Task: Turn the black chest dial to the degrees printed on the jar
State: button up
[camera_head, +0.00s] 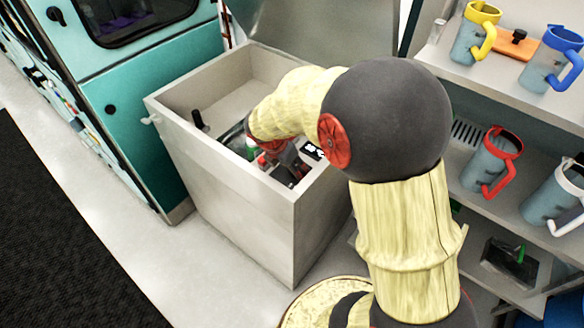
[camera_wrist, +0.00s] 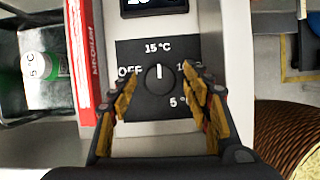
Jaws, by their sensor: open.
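The black dial (camera_wrist: 159,79) sits on a black panel (camera_wrist: 130,110) in the wrist view. Its white mark points up to 15 °C. OFF is printed at left, 5 °C at lower right, and a label at right is partly hidden by a finger. My gripper (camera_wrist: 159,73) is open, with one yellow-padded finger on each side of the dial and a gap to it. The jar (camera_wrist: 42,67), white and green, lies in a dark bin at left; its sideways label shows 5 °C. In the head view my gripper (camera_head: 284,163) is over the right part of the open chest (camera_head: 235,205).
A red box marked MEDIUM (camera_wrist: 85,60) stands between the bin and the panel. A dark display (camera_wrist: 155,6) is above the dial. Shelves with several coloured-handled jugs (camera_head: 491,160) are at right. A teal cabinet (camera_head: 130,100) is at left.

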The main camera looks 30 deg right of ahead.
jog(key=shift+c, duration=0.6)
jog(key=c, duration=1)
